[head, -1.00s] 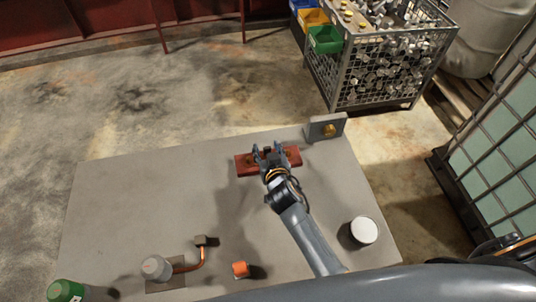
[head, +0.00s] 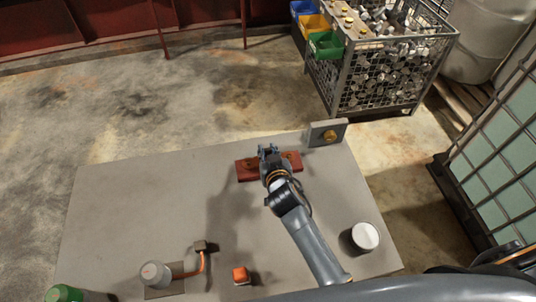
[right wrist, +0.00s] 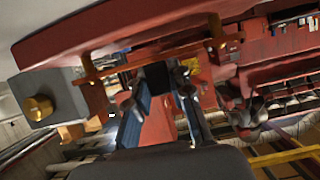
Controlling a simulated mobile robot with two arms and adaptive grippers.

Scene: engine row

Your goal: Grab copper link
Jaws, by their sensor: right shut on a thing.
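My right gripper (head: 268,151) is over the red block (head: 246,170) near the far edge of the table. In the right wrist view its fingers (right wrist: 160,100) are closed on a dark piece in the middle of the copper link (right wrist: 118,67). The link is a thin copper-coloured bar running across behind the fingertips. It is close to the red block (right wrist: 130,30), and I cannot tell whether it touches its posts. In the head view the gripper mostly hides the link. My left gripper is not in view.
A grey plate with a brass knob (head: 327,133) stands at the table's far right corner. A white-topped can (head: 365,235) is at right. The table's left middle is clear.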

